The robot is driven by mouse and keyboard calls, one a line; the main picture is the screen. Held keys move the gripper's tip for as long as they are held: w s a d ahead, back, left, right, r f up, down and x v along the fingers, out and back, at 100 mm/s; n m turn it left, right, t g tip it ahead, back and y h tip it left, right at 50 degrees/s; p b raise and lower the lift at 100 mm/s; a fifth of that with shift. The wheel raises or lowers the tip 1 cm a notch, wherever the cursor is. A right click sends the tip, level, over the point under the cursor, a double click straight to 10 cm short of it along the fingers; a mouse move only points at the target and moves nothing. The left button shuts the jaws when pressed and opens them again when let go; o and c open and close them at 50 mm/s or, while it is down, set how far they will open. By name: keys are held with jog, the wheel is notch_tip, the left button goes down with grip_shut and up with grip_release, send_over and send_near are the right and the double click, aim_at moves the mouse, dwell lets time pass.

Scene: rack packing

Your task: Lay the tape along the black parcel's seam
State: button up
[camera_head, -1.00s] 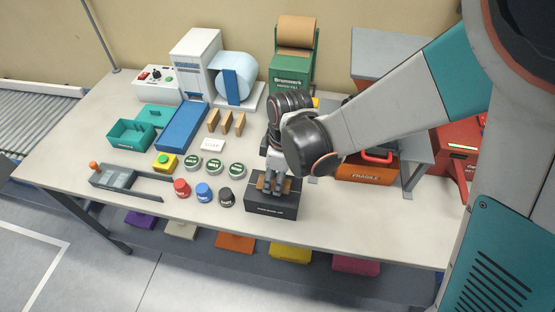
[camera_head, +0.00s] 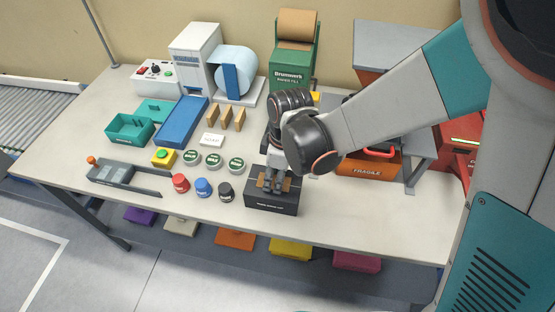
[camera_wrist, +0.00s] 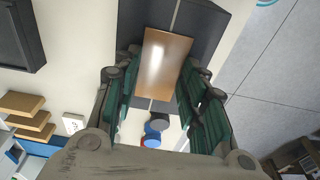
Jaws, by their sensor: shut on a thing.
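The black parcel (camera_head: 271,204) sits near the table's front edge, right of the caps. In the wrist view its dark top (camera_wrist: 211,30) shows with a thin pale seam line. A brown strip of tape (camera_wrist: 163,62) lies over the seam there, roughly in line with it, between my fingers. The tape also shows as a small brown patch in the head view (camera_head: 263,180). My gripper (camera_head: 274,188) points down at the parcel's top and is shut on the tape. Whether the whole strip touches the parcel cannot be told.
A red cap (camera_head: 181,183), a blue cap (camera_head: 203,187) and a black cap (camera_head: 226,191) stand close left of the parcel. An orange fragile-marked box (camera_head: 368,165) is to the right. A green tape dispenser (camera_head: 292,65) stands behind. Table front right is clear.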

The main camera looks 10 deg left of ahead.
jog(key=o, duration=0.7)
jog(key=shift+r, duration=0.1)
